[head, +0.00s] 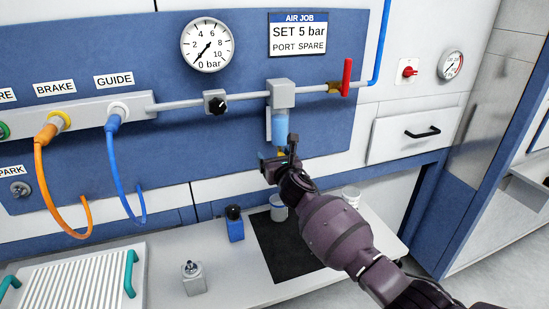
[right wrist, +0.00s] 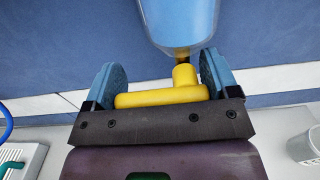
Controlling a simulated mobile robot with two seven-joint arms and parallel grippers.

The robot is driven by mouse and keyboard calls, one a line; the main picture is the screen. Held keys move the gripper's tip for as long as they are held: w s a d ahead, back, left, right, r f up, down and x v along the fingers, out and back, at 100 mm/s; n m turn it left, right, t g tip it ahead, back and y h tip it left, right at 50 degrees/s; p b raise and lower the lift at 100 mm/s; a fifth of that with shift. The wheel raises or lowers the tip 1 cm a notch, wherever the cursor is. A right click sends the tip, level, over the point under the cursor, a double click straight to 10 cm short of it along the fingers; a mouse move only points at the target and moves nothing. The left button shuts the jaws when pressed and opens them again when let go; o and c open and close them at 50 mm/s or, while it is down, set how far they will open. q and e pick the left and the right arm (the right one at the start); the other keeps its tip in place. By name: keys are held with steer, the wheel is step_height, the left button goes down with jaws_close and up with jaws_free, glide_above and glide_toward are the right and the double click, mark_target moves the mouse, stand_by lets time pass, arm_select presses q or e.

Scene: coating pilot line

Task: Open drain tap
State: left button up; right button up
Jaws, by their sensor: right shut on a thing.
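The yellow drain tap (right wrist: 160,97) sits under the light-blue clear bowl (right wrist: 180,20) of the air filter in the right wrist view. Its crossbar lies level, with a short stem rising near its right end. In the head view the bowl (head: 281,122) hangs below a grey block (head: 281,93) on the pipe, and the tap is mostly hidden by my gripper. My right gripper (right wrist: 160,80) is shut on the tap, with one blue finger pad at each end of the crossbar. My left gripper is not in view.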

steer(key=shift+r+m, duration=0.25)
steer(key=shift+m, duration=1.15)
steer(key=o, duration=0.8)
steer(key=p+v, duration=0.2)
steer(key=v, duration=0.9)
steer(key=shift+w, duration=0.1)
steer(key=shift+c, duration=0.5)
